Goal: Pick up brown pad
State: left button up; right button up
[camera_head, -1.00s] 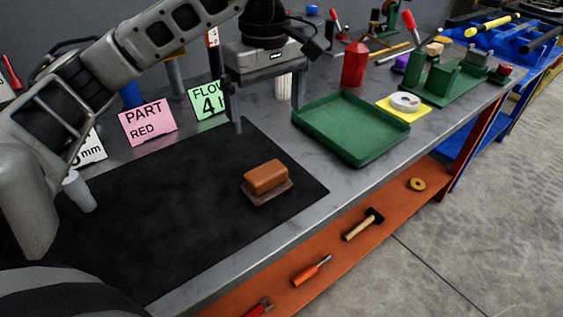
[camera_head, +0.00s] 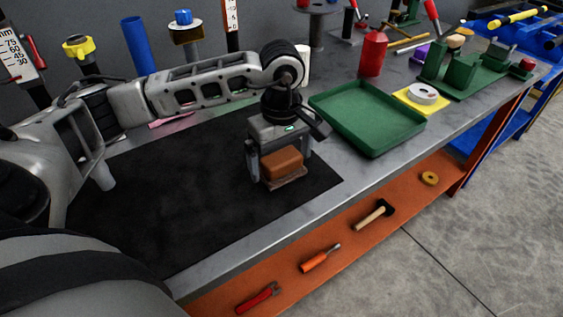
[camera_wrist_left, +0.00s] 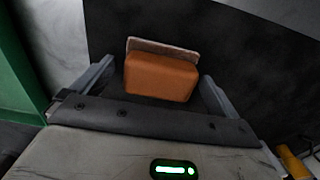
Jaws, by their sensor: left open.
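The brown pad (camera_head: 283,163) is a block with an orange-brown top on a darker, thin base, lying on the black mat (camera_head: 170,205). It also shows in the left wrist view (camera_wrist_left: 160,76), between the two fingers. My left gripper (camera_head: 282,168) is open and points down over the pad, with one finger on each side of it. In the left wrist view the fingers (camera_wrist_left: 155,82) stand apart, and I cannot tell whether either touches the pad. My right gripper is not in view.
A green tray (camera_head: 368,143) lies right of the mat, close to my left gripper. A red container (camera_head: 372,54) and a white ring on a yellow plate (camera_head: 421,97) stand beyond. An orange lower shelf (camera_head: 340,250) holds several tools. The mat left of the pad is clear.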

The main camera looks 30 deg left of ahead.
pick_arm(q)
jog(key=shift+f, duration=0.2)
jog(key=c, duration=0.9)
jog(key=shift+r, duration=0.15)
notch_tip(320, 180, up, 3)
jog(key=shift+w+f+b, duration=0.1)
jog(key=shift+b, duration=0.45)
jog(key=d+r+b, duration=0.1)
jog(key=d+r, duration=0.9)
jog(key=d, duration=0.4)
